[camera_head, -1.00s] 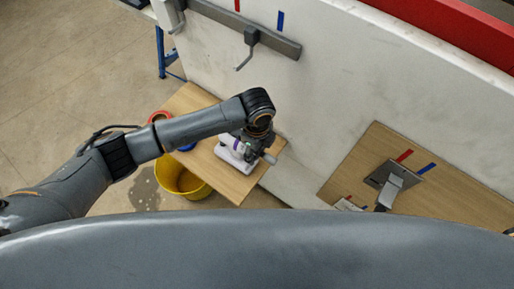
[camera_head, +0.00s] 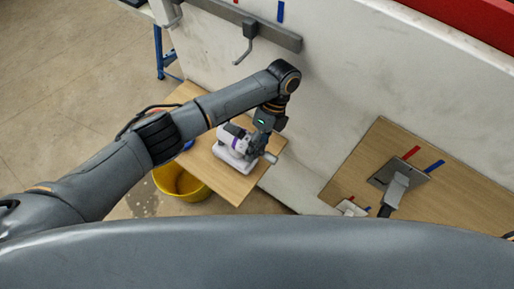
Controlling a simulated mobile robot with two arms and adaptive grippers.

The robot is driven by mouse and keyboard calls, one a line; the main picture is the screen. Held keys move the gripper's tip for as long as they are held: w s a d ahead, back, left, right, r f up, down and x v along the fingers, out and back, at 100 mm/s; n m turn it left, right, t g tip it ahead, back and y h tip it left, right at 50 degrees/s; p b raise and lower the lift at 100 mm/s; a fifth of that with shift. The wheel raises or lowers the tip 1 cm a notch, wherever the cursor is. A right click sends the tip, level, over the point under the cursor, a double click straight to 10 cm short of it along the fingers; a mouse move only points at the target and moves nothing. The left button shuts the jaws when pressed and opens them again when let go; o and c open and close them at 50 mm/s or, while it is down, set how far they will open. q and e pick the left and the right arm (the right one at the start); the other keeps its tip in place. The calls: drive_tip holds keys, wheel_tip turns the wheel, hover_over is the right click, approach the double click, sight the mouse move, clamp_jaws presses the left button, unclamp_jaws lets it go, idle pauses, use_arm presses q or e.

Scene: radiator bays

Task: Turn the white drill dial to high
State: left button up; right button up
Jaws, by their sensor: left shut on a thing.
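The white drill (camera_head: 233,157) stands on a small wooden board (camera_head: 237,191) left of the middle. It has a white base, a purple band and a grey cylindrical part pointing right. My left gripper (camera_head: 257,150) reaches down onto the drill from above, at its right part, and is shut on it. The fingertips and the dial are mostly hidden by the gripper and wrist, so the dial's setting cannot be read. My right gripper does not show.
A yellow bucket (camera_head: 180,184) stands on the floor beside the board. A grey rail with a hook (camera_head: 249,42) is on the white wall (camera_head: 330,90) above. A second wooden board (camera_head: 447,190) with a grey lever (camera_head: 396,190) and red and blue marks is at the right.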

use_arm(q)
drive_tip(key=o, duration=1.2)
wheel_tip(320, 180, up, 10)
